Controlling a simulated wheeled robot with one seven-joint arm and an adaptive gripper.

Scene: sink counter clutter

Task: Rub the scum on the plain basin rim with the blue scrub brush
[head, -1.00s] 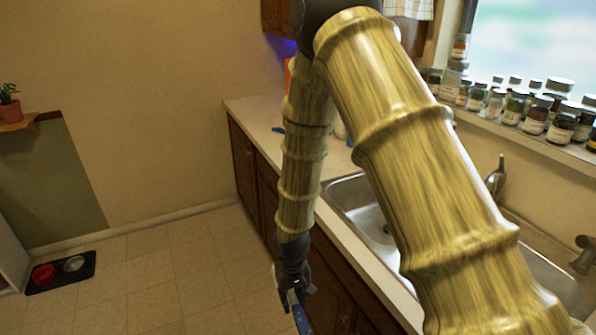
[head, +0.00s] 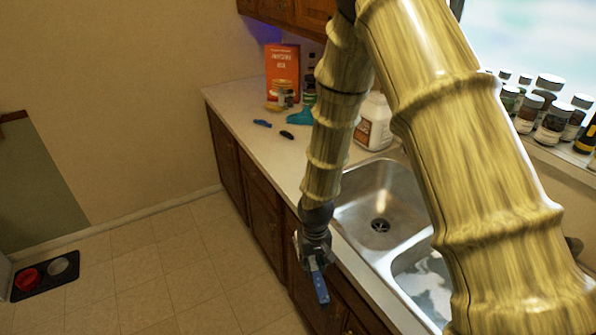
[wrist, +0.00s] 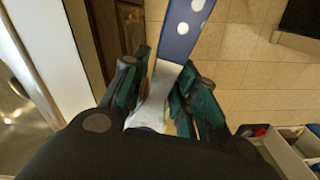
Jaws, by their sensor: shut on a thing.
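My gripper (head: 313,262) is shut on the blue scrub brush (head: 320,287), held out in front of the cabinet doors, beside and apart from the counter edge. In the wrist view, my gripper's dark green fingers (wrist: 163,95) close around the brush's pale part, and its blue part with white dots (wrist: 182,32) points away. The bristles cannot be made out. The sink has two basins: a bare far basin (head: 365,205) with a drain, and a nearer basin (head: 405,270) with whitish patches inside, partly hidden by my arm. I cannot make out scum on the rim.
An orange box (head: 283,72), a white jug (head: 374,125), a teal item (head: 300,117) and small blue and dark items stand or lie on the counter (head: 235,105). Several jars (head: 552,122) line the sill. A mat with bowls (head: 45,277) lies on the open floor.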

